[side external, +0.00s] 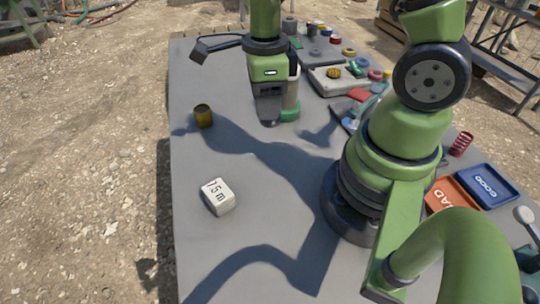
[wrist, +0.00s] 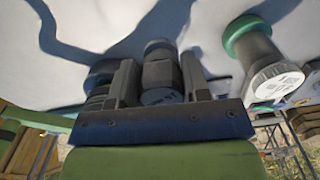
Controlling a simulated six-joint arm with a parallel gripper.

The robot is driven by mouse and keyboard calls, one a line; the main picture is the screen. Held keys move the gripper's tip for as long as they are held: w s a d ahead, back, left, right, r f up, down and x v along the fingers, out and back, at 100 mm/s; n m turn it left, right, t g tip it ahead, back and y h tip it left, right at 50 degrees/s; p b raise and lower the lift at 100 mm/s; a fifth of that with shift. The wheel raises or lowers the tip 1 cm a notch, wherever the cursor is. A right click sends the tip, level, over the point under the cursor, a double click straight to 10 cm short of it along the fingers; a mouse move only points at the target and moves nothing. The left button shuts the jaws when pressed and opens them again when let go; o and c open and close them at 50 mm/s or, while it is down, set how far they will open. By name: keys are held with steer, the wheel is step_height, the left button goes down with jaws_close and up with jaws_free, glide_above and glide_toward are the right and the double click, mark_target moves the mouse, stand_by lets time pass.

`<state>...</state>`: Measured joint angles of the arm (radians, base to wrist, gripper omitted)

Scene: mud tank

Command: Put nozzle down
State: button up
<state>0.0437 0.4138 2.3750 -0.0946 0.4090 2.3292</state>
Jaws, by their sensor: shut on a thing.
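My gripper (side external: 268,108) points down over the grey table, left of the arm's base. In the wrist view its two fingers (wrist: 159,80) are shut on a dark grey, stepped round piece, which I take to be the nozzle (wrist: 160,72). Its rounded lower end (side external: 270,122) shows below the fingers in the side view, close to the tabletop; I cannot tell whether it touches. A grey piece with a green collar (side external: 290,112) stands upright just right of the gripper; it also shows in the wrist view (wrist: 262,60).
Trays of small parts (side external: 325,78) fill the back right. An orange BAD tray (side external: 452,196) and blue GOOD tray (side external: 487,187) lie right. The left and front are mostly clear.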

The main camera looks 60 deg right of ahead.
step_height(320, 180, down, 10)
steer(key=shift+f, duration=0.1)
stand_by(0.4)
steer(key=o, duration=1)
steer(key=shift+f, duration=0.15)
step_height(320, 180, up, 12)
steer(key=shift+r, duration=0.25)
steer(key=s+a+r+n+t+y, duration=0.1)
steer(key=s+a+r+n+t, duration=0.1)
steer(key=r+n, duration=0.6)
steer(key=s+a+r+n+t+y, duration=0.1)
steer(key=s+r+n+t, duration=0.4)
steer(key=n, duration=1.1)
step_height(320, 180, up, 3)
steer(key=shift+s+a+r, duration=0.1)
steer(key=shift+s+a, duration=0.15)
steer(key=shift+a, duration=0.1)
